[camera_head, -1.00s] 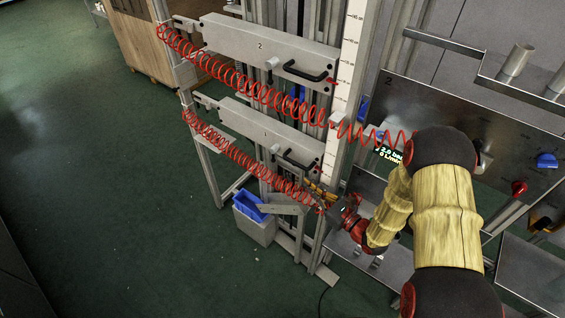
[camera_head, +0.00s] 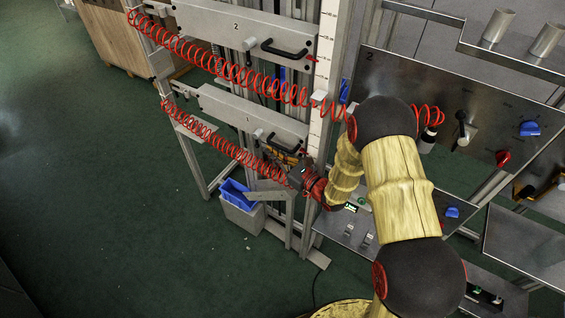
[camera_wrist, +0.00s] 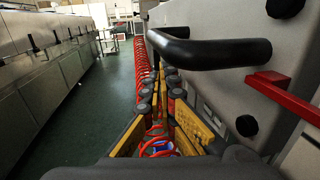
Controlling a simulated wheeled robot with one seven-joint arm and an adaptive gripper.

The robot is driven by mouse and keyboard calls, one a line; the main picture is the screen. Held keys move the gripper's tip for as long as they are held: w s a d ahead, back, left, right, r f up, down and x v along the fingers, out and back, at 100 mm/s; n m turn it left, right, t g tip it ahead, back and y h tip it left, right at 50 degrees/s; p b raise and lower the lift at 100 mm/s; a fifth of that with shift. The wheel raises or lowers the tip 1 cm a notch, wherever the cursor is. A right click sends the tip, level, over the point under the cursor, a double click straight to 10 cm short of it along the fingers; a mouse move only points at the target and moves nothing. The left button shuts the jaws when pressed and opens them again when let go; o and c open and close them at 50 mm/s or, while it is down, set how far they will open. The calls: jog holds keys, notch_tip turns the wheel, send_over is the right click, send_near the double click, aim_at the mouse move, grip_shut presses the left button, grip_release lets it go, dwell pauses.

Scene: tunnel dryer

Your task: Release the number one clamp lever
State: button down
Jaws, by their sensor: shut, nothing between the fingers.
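A pale grey panel marked 1 (camera_head: 225,108) is mounted across the metal frame. A black bar handle (camera_head: 286,145) sits at its right end. In the wrist view a black handle (camera_wrist: 225,53) is large and close, just right of and above the fingers. A red bar (camera_wrist: 285,97) sticks out beside it. I cannot tell which of these parts is the clamp lever. My gripper (camera_head: 297,172) is just below the panel's right end, small and partly hidden by the red hose. In the wrist view my gripper (camera_wrist: 160,88) is shut and empty, apart from the handle.
A panel marked 2 (camera_head: 210,25) is above. Red coiled hoses (camera_head: 215,147) hang across both panels. A blue bin (camera_head: 235,192) sits low left of my gripper. A steel control panel (camera_head: 480,110) stands to the right. The green floor at left is clear.

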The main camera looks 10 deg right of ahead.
jog(key=shift+b+x, duration=0.3)
jog(key=shift+x, duration=1.35)
jog(key=shift+w+a+f+b, duration=0.4)
jog(key=shift+w+a+f, duration=0.15)
jog(key=shift+a, duration=0.15)
jog(key=v, duration=1.2)
jog(key=shift+a, duration=0.1)
